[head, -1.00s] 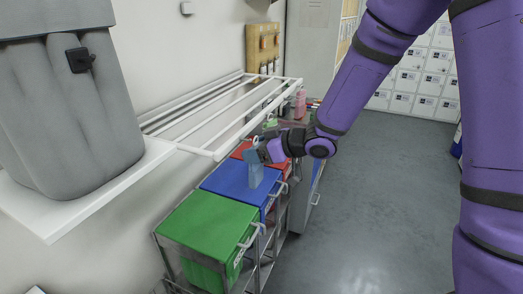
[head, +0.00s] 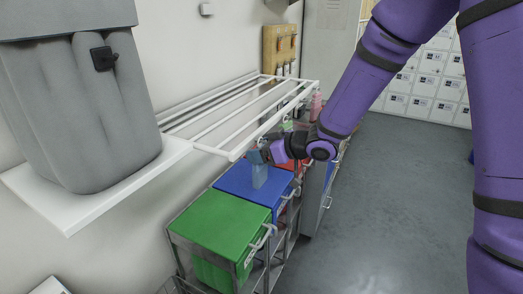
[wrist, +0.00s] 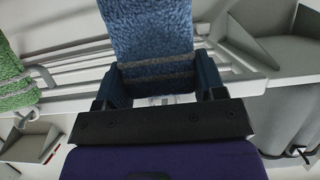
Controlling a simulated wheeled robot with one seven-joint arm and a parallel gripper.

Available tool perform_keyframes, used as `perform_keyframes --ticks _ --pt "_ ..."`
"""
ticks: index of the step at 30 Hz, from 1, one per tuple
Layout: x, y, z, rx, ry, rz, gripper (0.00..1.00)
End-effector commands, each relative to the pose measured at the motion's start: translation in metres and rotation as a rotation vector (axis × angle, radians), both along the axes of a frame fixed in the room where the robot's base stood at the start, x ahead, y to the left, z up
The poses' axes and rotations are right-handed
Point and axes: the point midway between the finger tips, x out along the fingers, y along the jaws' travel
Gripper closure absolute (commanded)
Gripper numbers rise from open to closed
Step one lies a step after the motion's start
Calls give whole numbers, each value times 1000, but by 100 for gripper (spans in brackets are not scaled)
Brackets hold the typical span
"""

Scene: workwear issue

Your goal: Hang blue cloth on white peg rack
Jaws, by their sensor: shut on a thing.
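The blue cloth (head: 260,176) hangs down from my gripper (head: 261,156), above the blue bin lid in the head view. In the wrist view the blue cloth (wrist: 150,32) with grey stripes is pinched between the two fingers of my gripper (wrist: 160,80). The white peg rack (head: 228,152) is a frame of white bars on the wall, just left of my gripper in the head view. Its bars (wrist: 68,72) show behind the cloth in the wrist view. I cannot tell whether the cloth touches the rack. The ends of the pegs are not clear.
A green cloth (wrist: 14,80) hangs at the rack in the wrist view. Below the rack stand a green bin (head: 215,222) and a blue bin (head: 235,184) on a metal cart. A grey container (head: 95,110) sits on a white shelf at left. The floor at right is clear.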

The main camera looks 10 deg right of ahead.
Motion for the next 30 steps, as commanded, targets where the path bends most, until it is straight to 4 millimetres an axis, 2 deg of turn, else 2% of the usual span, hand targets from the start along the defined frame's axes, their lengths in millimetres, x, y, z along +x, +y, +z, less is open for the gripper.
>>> perform_keyframes --ticks 12,13,16,17,26,30 --pt "0 0 0 0 0 0 55" --pt "0 0 0 0 0 0 32" --pt "0 0 0 0 0 0 9" --pt "0 0 0 0 0 0 7" --pt "-1 -2 1 0 0 -1 7" --pt "-7 -13 6 -1 0 -3 7"
